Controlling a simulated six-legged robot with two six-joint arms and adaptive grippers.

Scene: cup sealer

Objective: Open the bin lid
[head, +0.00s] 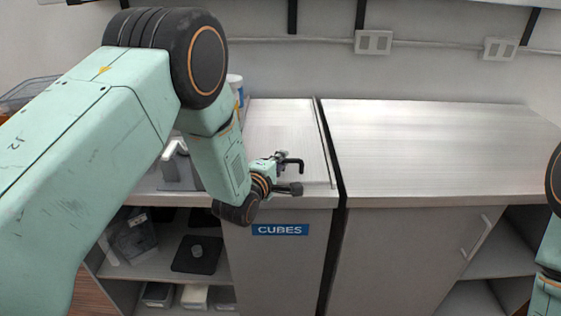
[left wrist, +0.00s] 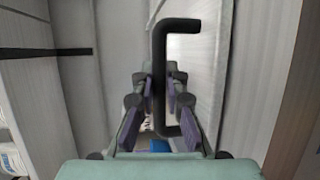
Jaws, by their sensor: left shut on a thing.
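The bin is the grey cabinet section with a blue CUBES label (head: 280,229) on its front. Its lid (head: 272,118) is the pale panel on top, which looks flat or nearly so. A black bar handle (head: 293,162) stands at the lid's front. My left gripper (head: 287,176) is at this handle. In the left wrist view the handle (left wrist: 160,65) passes between the two purple-padded fingers (left wrist: 160,105), and the gripper is shut on it. My right arm shows only at the right edge, with its gripper out of view.
A wide metal counter (head: 430,145) lies right of the bin, past a dark gap. Open shelves with a black tray (head: 197,254) and small containers are at lower left. A grey-white device (head: 176,165) stands left of the bin, partly behind my left arm.

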